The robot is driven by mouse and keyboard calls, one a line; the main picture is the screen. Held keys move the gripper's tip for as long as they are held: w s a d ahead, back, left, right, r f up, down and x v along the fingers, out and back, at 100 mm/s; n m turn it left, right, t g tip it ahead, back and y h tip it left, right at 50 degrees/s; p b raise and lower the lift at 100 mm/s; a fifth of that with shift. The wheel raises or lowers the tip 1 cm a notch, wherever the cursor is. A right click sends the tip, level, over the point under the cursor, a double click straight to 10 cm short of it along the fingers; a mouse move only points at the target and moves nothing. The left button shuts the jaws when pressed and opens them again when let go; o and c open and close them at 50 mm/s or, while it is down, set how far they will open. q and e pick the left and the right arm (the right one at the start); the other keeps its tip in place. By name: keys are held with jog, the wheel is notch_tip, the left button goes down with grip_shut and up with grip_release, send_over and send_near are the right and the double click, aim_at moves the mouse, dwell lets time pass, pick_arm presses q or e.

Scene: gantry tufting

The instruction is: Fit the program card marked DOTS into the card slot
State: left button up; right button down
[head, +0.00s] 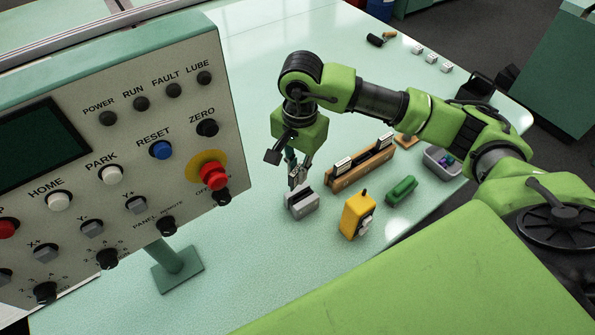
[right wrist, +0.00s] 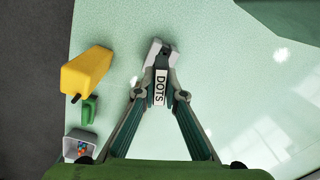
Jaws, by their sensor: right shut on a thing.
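The DOTS card (right wrist: 160,88) has a white label with dark lettering and sits between the fingertips of my right gripper (right wrist: 158,92) in the right wrist view. In the head view my right gripper (head: 298,178) points down at the grey card slot block (head: 303,207), right over its dark top. The slot block (right wrist: 155,50) also shows just past the fingertips in the right wrist view. The fingers hide much of the card in the head view. I cannot tell whether its lower edge is inside the slot. My left gripper is not in view.
A wooden rack (head: 345,183) with other white-labelled cards stands right of the block. A yellow device (head: 357,218), a green object (head: 402,189) and a grey bin (head: 432,166) are nearby. A control panel (head: 140,190) fills the left. The green table (head: 255,265) is clear in front.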

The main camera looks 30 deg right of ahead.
jog(key=d+f+m, duration=0.1)
jog(key=w+d+f+m, duration=0.1)
jog(key=m, duration=0.1)
jog(key=shift+w+m+p, duration=0.25)
jog(key=shift+m+p, duration=0.05)
jog(key=shift+p, duration=0.1)
jog(key=shift+w+d+f+m, duration=0.1)
jog(key=shift+f+m, duration=0.2)
jog(key=shift+f+b, duration=1.2)
jog(key=shift+f, duration=1.25)
jog(key=shift+f+b, duration=0.45)
jog(key=shift+r+p, duration=0.3)
jog(key=shift+f, duration=0.1)
jog(key=shift+b, duration=0.4)
